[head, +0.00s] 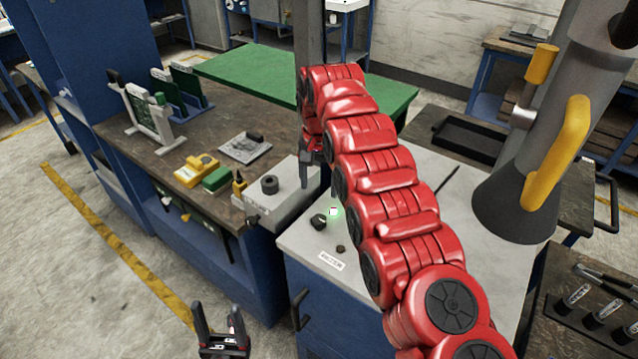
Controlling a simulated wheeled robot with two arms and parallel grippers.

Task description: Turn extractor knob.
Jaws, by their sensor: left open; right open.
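A black knob (319,221) sits on the pale top of a blue cabinet, beside a small glowing green light (334,210). A smaller dark knob (340,249) sits nearer the front edge, by a white label (331,260) too small to read. I cannot tell which knob is the extractor knob. My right gripper (318,178) is at the end of the red arm, open, pointing down above and behind the black knob, apart from it. The arm hides part of the cabinet top. My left gripper (220,322) is open and empty, low in front of the benches.
A grey extractor hood (515,200) with yellow handles hangs at the right. A pale box with a dark round part (270,184) stands left of the knobs. A wooden bench (215,135) holds a yellow device (196,170) and circuit-board racks. Floor is clear at lower left.

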